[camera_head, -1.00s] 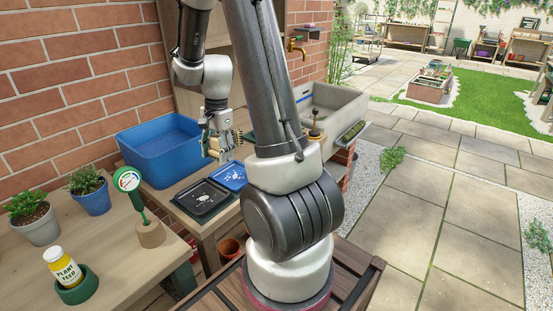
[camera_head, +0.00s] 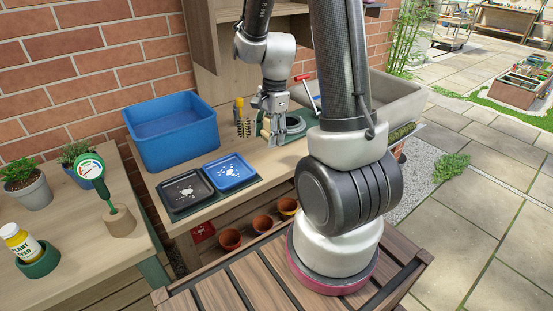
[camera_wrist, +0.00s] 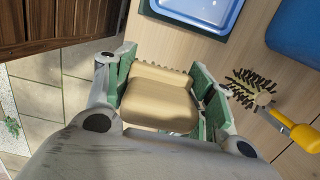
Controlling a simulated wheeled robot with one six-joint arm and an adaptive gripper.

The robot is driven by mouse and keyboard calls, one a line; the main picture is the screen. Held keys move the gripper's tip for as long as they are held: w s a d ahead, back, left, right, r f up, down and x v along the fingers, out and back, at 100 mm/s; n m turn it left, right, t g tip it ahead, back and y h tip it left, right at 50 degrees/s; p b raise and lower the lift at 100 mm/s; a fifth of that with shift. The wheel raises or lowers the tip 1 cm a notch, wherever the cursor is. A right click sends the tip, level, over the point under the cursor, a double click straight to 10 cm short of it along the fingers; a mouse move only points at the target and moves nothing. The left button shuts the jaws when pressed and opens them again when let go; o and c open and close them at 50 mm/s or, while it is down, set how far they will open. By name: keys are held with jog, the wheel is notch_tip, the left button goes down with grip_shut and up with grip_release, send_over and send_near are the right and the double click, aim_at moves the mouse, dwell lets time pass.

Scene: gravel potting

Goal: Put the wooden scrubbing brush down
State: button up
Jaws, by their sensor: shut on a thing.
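The wooden scrubbing brush (camera_wrist: 158,100) is a pale tan block with a row of bristles along its far edge. In the wrist view it lies between the green-padded fingers of my gripper (camera_wrist: 162,92), which is shut on it. In the head view my gripper (camera_head: 270,128) points down above the wooden bench, right of the blue tray (camera_head: 230,172). The brush is small there and partly hidden by the fingers. I cannot tell whether it touches the bench top.
A yellow-handled bristle brush (camera_head: 240,112) is close left of my gripper; it also shows in the wrist view (camera_wrist: 298,134). A blue basin (camera_head: 172,138) and black tray (camera_head: 185,192) are farther left. Bare bench lies in front.

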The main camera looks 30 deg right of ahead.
aim_at(269, 164)
notch_tip(269, 164, down, 9)
jog(key=shift+r, duration=0.15)
dwell(0.4)
jog(key=o, duration=1.3)
jog(key=r, duration=0.4)
jog(key=d+r, duration=0.1)
jog(key=r, duration=0.7)
jog(key=shift+d, duration=0.2)
jog(key=s+a+r+n+t, duration=0.1)
jog(key=s+r+n, duration=0.4)
jog(key=n, duration=0.1)
jog(key=s+a+r+n+t+h, duration=0.1)
jog(key=s+r+n, duration=0.4)
jog(key=s+r, duration=0.1)
jog(key=s+a+r+n+t, duration=0.2)
jog(key=s+r+n, duration=0.3)
jog(key=r+n, duration=0.1)
jog(key=shift+s+n, duration=0.25)
jog(key=shift+n, duration=0.05)
